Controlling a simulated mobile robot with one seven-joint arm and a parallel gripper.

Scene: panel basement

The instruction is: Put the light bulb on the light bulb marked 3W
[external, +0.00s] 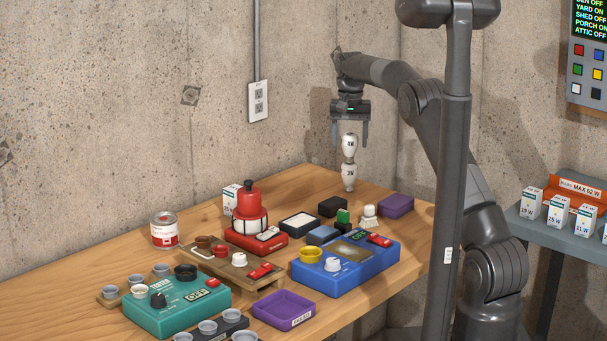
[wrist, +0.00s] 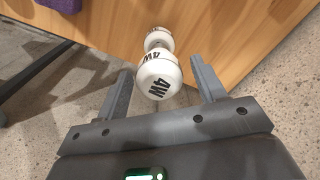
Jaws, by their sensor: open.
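A white light bulb (external: 349,143) stands upright, globe up, directly on top of a lower white bulb that looks marked 3W (external: 349,175). The upper bulb reads 4W in the wrist view (wrist: 158,78); the lower one is mostly hidden behind it there (wrist: 159,38). The stack stands near the table's far right edge. My gripper (external: 350,145) points down with its fingers on either side of the upper bulb. In the wrist view my gripper (wrist: 161,66) is open, with gaps between both fingers and the bulb.
On the wooden table (external: 60,300), a purple box (external: 396,205), a white knob-like piece (external: 369,215) and a blue device (external: 345,265) stand in front of the stack. A red lantern (external: 250,203) and a teal tester (external: 180,310) are further left. A grey shelf holds bulb boxes at right.

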